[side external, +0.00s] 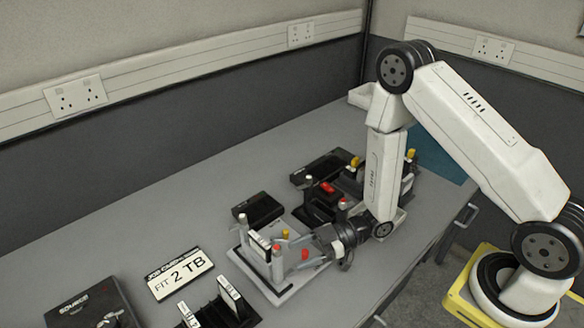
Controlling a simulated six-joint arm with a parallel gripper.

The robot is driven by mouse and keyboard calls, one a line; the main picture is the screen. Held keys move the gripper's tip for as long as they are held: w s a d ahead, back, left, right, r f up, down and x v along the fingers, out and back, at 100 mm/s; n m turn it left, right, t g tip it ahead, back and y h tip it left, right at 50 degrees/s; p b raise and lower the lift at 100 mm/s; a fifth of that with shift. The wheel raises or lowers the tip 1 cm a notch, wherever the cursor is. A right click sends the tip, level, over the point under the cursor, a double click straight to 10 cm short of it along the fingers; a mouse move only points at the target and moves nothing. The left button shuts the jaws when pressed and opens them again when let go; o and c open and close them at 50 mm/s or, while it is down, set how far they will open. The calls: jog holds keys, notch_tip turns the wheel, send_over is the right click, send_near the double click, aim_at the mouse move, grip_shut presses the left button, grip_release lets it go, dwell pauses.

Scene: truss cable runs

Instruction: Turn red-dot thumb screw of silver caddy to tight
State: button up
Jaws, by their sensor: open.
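The silver caddy (284,298) is a pale grey tray-like frame on the bench, left of my wrist. A grey post with a red top (277,262) stands upright near its front left. Another red-topped piece (305,254) shows at its right side, and a yellow-topped one (285,234) at its back. I cannot tell which red mark is the thumb screw's dot, or how far the screw is turned. My gripper (294,250) reaches in low from the right, over the caddy, with its fingers apart. Contact with a post cannot be made out.
A black box (257,209) lies behind the caddy. Black devices with red and yellow parts (322,205) stand behind my wrist. A "FIT 2 TB" card (180,274), a black rack with drives (222,308) and a "SOURCE" box (90,306) are left. The back-left bench is clear.

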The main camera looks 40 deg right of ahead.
aim_at(276, 247)
jog(key=shift+w+d+r+t+y, duration=0.1)
jog(key=shift+d+r+t+y, duration=0.15)
jog(key=shift+r+t+y, duration=0.25)
jog(key=shift+w+d+r+t+y, duration=0.1)
jog(key=shift+d+r+t+y, duration=0.1)
jog(key=shift+r+t+y, duration=0.3)
jog(key=shift+a, duration=0.15)
jog(key=x, duration=0.7)
jog(key=shift+a+m, duration=0.3)
grip_shut()
